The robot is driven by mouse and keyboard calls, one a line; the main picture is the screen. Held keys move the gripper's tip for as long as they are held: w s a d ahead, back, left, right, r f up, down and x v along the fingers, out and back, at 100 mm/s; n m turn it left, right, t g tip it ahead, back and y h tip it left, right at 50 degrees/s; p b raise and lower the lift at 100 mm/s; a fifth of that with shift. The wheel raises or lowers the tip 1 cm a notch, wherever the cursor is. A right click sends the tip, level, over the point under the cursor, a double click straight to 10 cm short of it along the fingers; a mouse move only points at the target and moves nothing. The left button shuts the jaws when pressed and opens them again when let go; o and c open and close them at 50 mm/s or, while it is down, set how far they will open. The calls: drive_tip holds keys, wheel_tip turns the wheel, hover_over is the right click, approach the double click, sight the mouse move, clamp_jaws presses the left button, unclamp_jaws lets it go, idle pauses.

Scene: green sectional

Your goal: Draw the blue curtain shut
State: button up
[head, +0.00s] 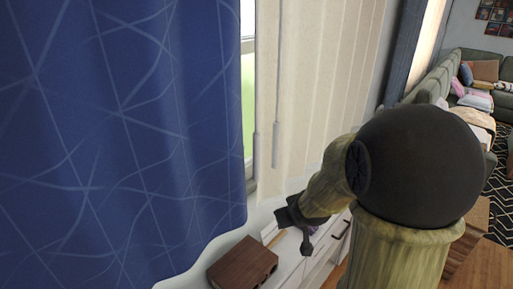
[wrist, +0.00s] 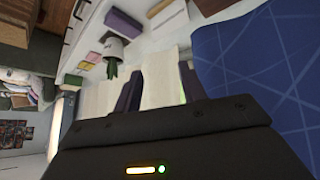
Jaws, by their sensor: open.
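The blue curtain (head: 115,130) with pale crossing lines hangs on the left of the head view. Its right edge stops short of a narrow strip of bare window (head: 249,105). In the wrist view the curtain (wrist: 258,65) fills the right side. My gripper (head: 293,232) is right of the curtain's lower edge in the head view, apart from it. In the wrist view my gripper (wrist: 159,75) has its two dark fingers spread with no curtain cloth between them; the curtain lies beyond the right finger.
Cream vertical blinds (head: 325,80) cover the window to the right, with a grey wand (head: 277,140) hanging in front. A brown wooden box (head: 243,264) sits on a white surface below the curtain. A potted plant (wrist: 112,50) shows in the wrist view. A green sofa (head: 440,80) stands behind.

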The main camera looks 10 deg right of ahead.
sight(257, 149)
drive_tip(key=w+d+r+n+t+y+p, duration=0.2)
drive_tip(key=w+d+r+n+t+y, duration=0.35)
drive_tip(key=w, duration=0.45)
drive_tip(key=s+d+r+n+y, duration=0.1)
drive_tip(key=s+r+n+y, duration=0.1)
drive_tip(key=s+r+y, duration=0.2)
wheel_tip(257, 149, up, 2)
drive_tip(key=g+y+p, duration=0.1)
drive_tip(key=y, duration=0.3)
drive_tip(key=shift+s+n, duration=0.35)
drive_tip(key=shift+s, duration=0.05)
drive_tip(key=p+x, duration=0.2)
drive_tip(key=x, duration=0.3)
drive_tip(key=p+x, duration=0.2)
drive_tip(key=x, duration=0.4)
drive_tip(key=p+x, duration=0.2)
drive_tip(key=x, duration=0.3)
drive_tip(key=shift+w+a+r, duration=0.25)
drive_tip(key=shift+r, duration=0.05)
drive_tip(key=shift+w+a+f, duration=0.1)
drive_tip(key=shift+w+a, duration=0.15)
